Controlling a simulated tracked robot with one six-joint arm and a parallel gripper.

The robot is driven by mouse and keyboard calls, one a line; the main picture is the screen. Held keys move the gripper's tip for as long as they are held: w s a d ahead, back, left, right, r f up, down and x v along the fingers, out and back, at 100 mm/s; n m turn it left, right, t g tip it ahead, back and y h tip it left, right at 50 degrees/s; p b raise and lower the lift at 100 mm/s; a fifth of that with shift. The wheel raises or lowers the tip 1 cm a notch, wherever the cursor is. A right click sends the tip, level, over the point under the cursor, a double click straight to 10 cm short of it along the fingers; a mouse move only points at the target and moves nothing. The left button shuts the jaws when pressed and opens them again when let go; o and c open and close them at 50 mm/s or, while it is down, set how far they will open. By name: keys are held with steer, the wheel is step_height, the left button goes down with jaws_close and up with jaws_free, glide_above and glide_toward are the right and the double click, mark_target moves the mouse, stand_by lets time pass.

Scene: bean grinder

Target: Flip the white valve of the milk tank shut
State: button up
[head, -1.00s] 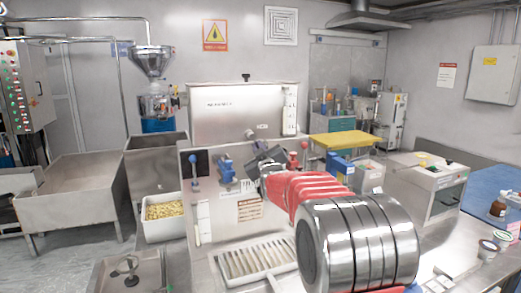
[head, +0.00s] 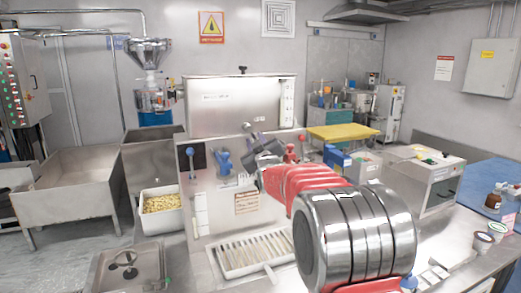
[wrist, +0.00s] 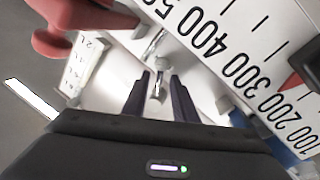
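The milk tank (head: 240,106) is a steel box with a faint label and a white scale strip (head: 286,101) on its right side. My gripper (head: 255,140) is in front of the tank's lower front in the head view. In the wrist view, the two dark fingers of my gripper (wrist: 162,84) stand apart. A small pale metal stem (wrist: 158,88) shows between or just beyond them; whether they touch it I cannot tell. The numbered scale (wrist: 230,60) is close by on the right. I cannot make out the white valve clearly; my gripper and arm hide part of this area.
A red lever (wrist: 70,25) is close at the left in the wrist view. Blue valves (head: 222,160) and a red valve (head: 289,153) stand near my gripper. A slotted white tray (head: 252,252) lies below. A bin of yellow pieces (head: 160,205) is at the left.

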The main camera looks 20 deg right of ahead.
steer(key=s, duration=0.4)
steer(key=s+a+f, duration=0.1)
steer(key=s, duration=0.8)
steer(key=shift+s+a+f, duration=0.15)
steer(key=shift+a+f, duration=0.1)
steer(key=shift+a, duration=0.15)
steer(key=s+a+f+m+g+y, duration=0.1)
steer(key=s+a+f+g, duration=0.3)
steer(key=s, duration=0.9)
steer(key=s+a+f+m+g, duration=0.2)
steer(key=s+a+f+g, duration=0.2)
steer(key=s+f, duration=0.4)
steer(key=s+a+f+m+g+y, duration=0.1)
steer(key=s+a+f+g, duration=0.3)
steer(key=s, duration=1.5)
step_height(320, 180, down, 2)
steer(key=shift+s+f+g+y, duration=0.1)
steer(key=shift+s+g+y, duration=0.2)
steer(key=shift+g, duration=0.4)
steer(key=shift+a, duration=0.1)
